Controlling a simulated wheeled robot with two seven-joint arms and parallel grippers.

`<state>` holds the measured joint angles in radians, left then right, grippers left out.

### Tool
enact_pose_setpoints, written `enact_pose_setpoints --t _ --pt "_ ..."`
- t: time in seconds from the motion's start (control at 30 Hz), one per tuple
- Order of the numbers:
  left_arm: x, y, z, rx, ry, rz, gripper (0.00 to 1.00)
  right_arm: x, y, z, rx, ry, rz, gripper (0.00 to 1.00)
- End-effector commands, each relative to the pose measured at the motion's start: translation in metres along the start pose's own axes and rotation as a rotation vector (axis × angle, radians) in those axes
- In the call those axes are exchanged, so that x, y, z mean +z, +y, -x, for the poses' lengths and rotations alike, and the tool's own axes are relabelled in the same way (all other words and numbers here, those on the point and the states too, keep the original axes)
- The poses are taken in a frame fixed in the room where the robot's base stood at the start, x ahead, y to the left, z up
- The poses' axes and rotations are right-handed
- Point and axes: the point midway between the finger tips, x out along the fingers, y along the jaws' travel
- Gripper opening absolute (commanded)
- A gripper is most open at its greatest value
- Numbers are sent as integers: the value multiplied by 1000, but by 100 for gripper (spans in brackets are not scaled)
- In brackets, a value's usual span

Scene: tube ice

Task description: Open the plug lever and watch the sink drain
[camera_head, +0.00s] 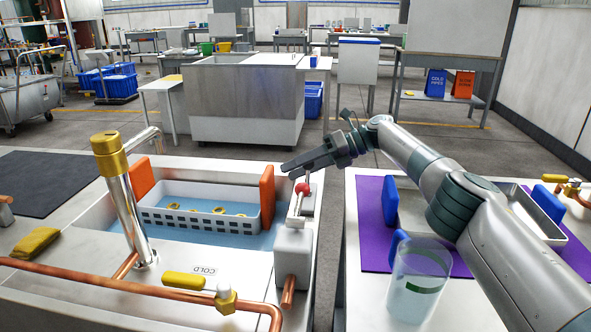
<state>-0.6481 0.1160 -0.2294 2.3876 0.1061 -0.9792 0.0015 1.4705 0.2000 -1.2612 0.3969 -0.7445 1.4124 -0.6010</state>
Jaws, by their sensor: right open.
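The plug lever, a thin pale bar with a red ball knob (302,188), stands on a grey metal block (293,252) at the right edge of the sink (92,216). Blue water (190,238) shows in the sink around a white slotted basket (165,220) with orange ends and several yellow rings inside. My right gripper (290,167) reaches in from the right, its fingers pointing left. It is open and empty, just above the red knob in the picture; whether it touches the knob, I cannot tell. My left gripper is not in view.
A brass-topped tap (112,165) rises at the sink's front left, beside copper pipes (130,290) and a yellow-handled valve (185,281). Right of the gap, a counter holds a purple mat (375,225), a metal tray and a clear jug (418,285) beneath my right arm.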

Motion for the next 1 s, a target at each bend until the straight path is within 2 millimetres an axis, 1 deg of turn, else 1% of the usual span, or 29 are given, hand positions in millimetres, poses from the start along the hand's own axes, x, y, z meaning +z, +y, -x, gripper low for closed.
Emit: enact_pose_setpoints --t 0.17,0.37,0.7,1.0 --pt "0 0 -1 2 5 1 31 1 -1 18 -3 -3 0 43" --pt "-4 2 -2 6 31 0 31 2 -2 50 -3 -6 -3 43" --pt "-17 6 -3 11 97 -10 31 2 -2 66 -3 -4 -1 43" --pt "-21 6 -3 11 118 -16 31 0 -1 72 -1 -4 -2 43"
